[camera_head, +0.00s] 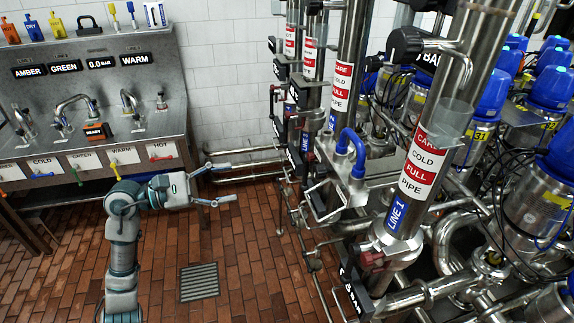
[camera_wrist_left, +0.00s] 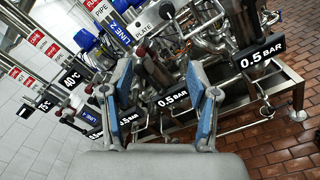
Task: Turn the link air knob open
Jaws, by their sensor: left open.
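My left gripper (camera_head: 219,183) is open and empty, in the middle left of the head view, over the brick floor. Its fingers point right, toward the pipe rack, with a clear gap to it. In the left wrist view my open gripper (camera_wrist_left: 161,118) frames the lower pipework, with nothing between the fingers. No knob is labelled link air, so I cannot tell which one it is. A blue curved hose (camera_head: 350,145) sits on the rack. My right gripper is not in view.
The LINE 1 steel pipe (camera_head: 405,200) stands at the right with blue-capped valves (camera_head: 551,88) behind it. A steel sink bench (camera_head: 120,95) with coloured taps is at the left. A floor drain (camera_head: 199,282) lies in the open brick floor.

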